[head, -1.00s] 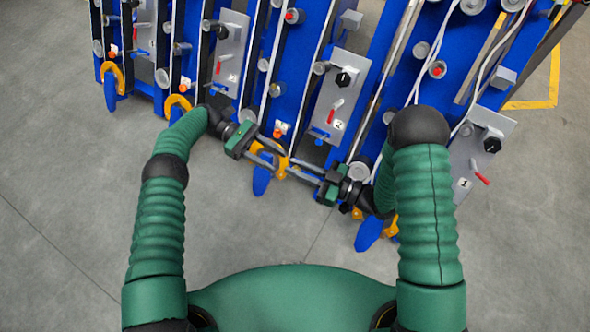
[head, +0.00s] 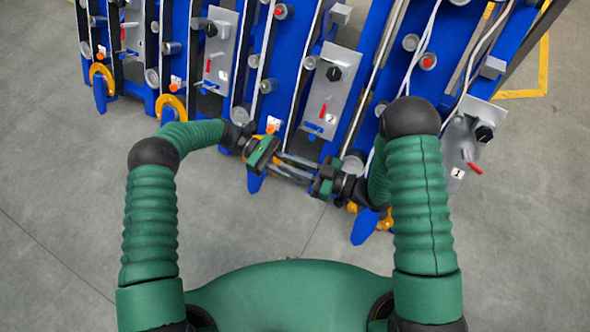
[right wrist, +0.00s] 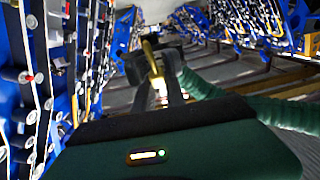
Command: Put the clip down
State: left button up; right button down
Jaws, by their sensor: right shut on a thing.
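My right gripper (head: 302,171) reaches in from the right at the front of the blue chassis and faces my left gripper (head: 288,166) closely. Their fingers overlap in the head view. In the right wrist view my right gripper (right wrist: 156,75) is shut on a narrow yellow piece (right wrist: 151,60), which seems to be the clip. In the head view I cannot make out the clip between the fingers. The left gripper's finger opening is unclear; its dark body shows ahead in the right wrist view.
The blue chassis row (head: 200,85) spans the far side, with grey valve panels (head: 328,92) and red handles. Orange rings (head: 170,107) sit near its front feet. Bare grey floor (head: 60,200) lies at left and in front.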

pick_arm(q)
grip_shut()
pick_arm(e)
jog(key=c, duration=1.3)
grip_release()
